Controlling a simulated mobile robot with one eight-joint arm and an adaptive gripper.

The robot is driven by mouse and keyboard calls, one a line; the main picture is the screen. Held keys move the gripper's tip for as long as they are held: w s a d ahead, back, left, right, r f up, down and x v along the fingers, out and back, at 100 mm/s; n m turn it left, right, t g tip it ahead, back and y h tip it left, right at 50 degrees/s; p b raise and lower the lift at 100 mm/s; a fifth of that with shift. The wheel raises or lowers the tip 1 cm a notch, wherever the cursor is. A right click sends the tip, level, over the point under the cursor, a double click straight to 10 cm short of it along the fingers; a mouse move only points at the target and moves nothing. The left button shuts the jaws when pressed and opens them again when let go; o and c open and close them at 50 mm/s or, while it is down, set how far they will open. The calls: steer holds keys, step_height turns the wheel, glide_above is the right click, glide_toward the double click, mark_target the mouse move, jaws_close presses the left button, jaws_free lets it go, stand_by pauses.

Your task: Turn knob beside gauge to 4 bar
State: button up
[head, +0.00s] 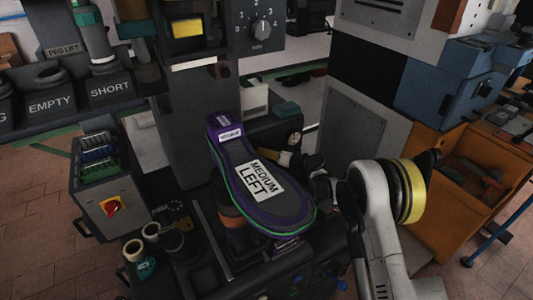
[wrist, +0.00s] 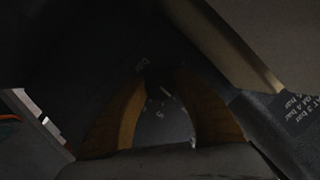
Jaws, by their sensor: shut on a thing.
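The small white gauge (head: 295,138) shows in the head view on the dark block behind the sole; its reading is too small to tell. My gripper (head: 278,157) reaches in from the right, just below the gauge, with its yellow-orange fingers together. In the wrist view my gripper (wrist: 161,88) has its two orange-brown pads closed in from both sides on the dark knob (wrist: 157,78). Most of the knob is hidden by the fingers and deep shadow. Faint markings, including "bar", show near the fingertips. I cannot tell the knob's setting.
A purple insole (head: 240,175) labelled "MEDIUM LEFT" lies on the press close to my gripper. A numbered dial (head: 261,28) is on the panel above. A label with "3 bar" text (wrist: 295,112) shows at right in the wrist view. An orange cabinet (head: 455,185) stands at right.

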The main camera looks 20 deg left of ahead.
steer(key=shift+m, duration=0.3)
steer(key=o, duration=1.2)
steer(key=shift+d, duration=0.1)
steer(key=v, duration=1.1)
steer(key=shift+s+d+r, duration=0.1)
steer(key=shift+d, duration=0.3)
